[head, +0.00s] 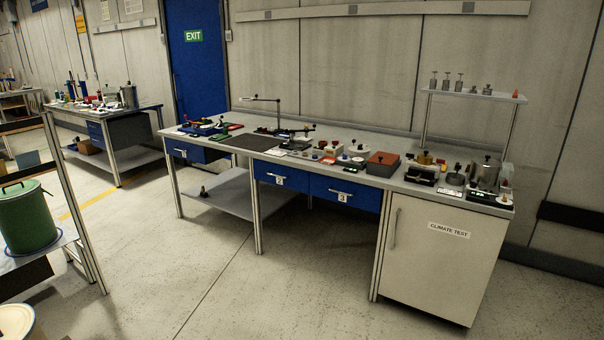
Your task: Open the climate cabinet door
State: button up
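The climate cabinet (432,275) is a white box under the right end of the long workbench. Its front door carries a label (449,230) reading "CLIMATE TEST". The door looks shut, flush with the cabinet front. A vertical bar handle (394,229) sits near the upper left edge of the door. The cabinet's inside is hidden. My gripper is not in view.
The workbench (250,141) holds many small devices and has blue drawers (344,193) left of the cabinet. A shelf rack with a green drum (27,217) stands at the left edge. The floor (270,290) before the cabinet is clear.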

aim_at(440, 259)
jog(key=u, duration=0.4)
jog(key=i, duration=1)
jog(key=u, duration=0.45)
jog(key=i, duration=0.65)
jog(key=u, duration=0.2)
